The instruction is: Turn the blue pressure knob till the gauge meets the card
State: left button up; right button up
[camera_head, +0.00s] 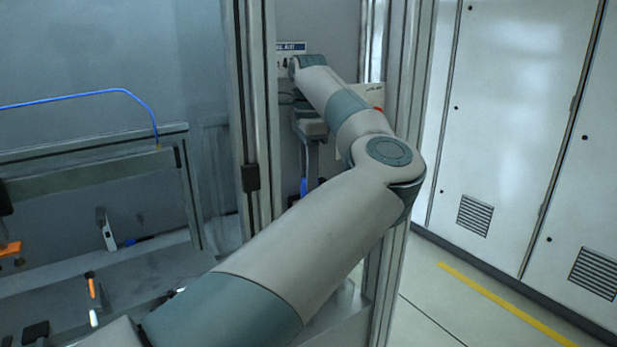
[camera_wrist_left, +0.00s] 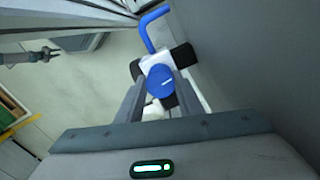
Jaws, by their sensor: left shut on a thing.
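The blue pressure knob (camera_wrist_left: 160,81) is a round blue cap on a white and black fitting in the left wrist view. My left gripper (camera_wrist_left: 160,90) has a finger on each side of it and is shut on it. In the head view, my left gripper (camera_head: 309,165) points down inside the frame, and the knob cannot be made out there. A white card (camera_head: 373,94) with a red mark is partly hidden behind my left arm. I cannot make out the gauge's dial or needle.
A blue hose (camera_wrist_left: 147,32) bends up from the fitting. An aluminium post (camera_head: 256,120) stands close left of my left arm, and another (camera_head: 398,70) close right. A label (camera_head: 291,47) is on the panel behind. White cabinets (camera_head: 510,120) stand at right, with clear floor before them.

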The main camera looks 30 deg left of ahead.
pick_arm(q)
jog(key=o, duration=0.8)
jog(key=shift+c, duration=0.2)
jog(key=shift+r, duration=0.15)
jog(key=shift+w+r, duration=0.1)
jog(key=shift+r, duration=0.35)
notch_tip(320, 180, up, 7)
jog(key=shift+r+b, duration=0.1)
jog(key=shift+b, duration=0.9)
notch_tip(320, 180, up, 9)
jog(key=p, duration=0.2)
